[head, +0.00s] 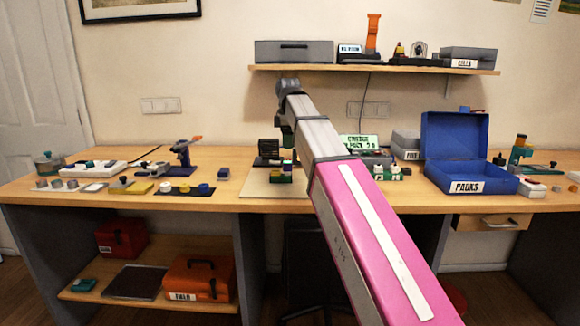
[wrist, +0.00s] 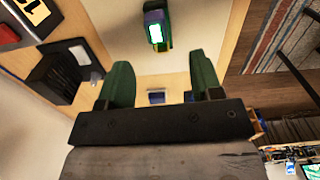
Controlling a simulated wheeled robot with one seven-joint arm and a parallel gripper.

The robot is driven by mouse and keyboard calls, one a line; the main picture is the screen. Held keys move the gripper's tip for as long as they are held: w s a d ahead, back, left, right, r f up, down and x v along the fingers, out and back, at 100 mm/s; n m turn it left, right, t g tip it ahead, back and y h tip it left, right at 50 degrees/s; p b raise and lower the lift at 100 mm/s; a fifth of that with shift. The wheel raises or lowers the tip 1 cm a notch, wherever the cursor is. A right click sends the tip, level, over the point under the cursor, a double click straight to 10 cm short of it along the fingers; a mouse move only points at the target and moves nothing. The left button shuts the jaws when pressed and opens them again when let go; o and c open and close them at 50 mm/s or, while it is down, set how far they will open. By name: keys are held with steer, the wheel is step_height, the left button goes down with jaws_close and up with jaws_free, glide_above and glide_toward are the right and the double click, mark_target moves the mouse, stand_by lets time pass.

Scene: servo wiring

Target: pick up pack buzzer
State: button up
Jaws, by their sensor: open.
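No thing in view is clearly labelled as the pack buzzer, so I cannot tell which item it is. In the head view my gripper (head: 287,137) points down over the pale mat (head: 262,190), above a small dark item with yellow and green parts (head: 281,176). In the wrist view my gripper (wrist: 163,80) shows two green fingers spread apart with nothing held between them. A small dark green item with a bright lit face (wrist: 157,27) lies beyond the fingertips. A small blue item (wrist: 157,97) shows between the fingers, lower down.
An open blue case labelled PACKS (head: 431,178) stands to the right. A black stand (head: 268,149) is beside my gripper and also shows in the wrist view (wrist: 62,78). Several small parts lie on a dark mat (head: 184,193) to the left. A shelf (head: 385,68) hangs above.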

mark_target(288, 162)
step_height(288, 162, down, 5)
steer(key=shift+r, duration=0.15)
steer(key=shift+w+f, duration=0.15)
steer(key=shift+f, duration=1.3)
steer(key=shift+w+f, duration=0.15)
steer(key=shift+f, duration=1.25)
steer(key=c, duration=1)
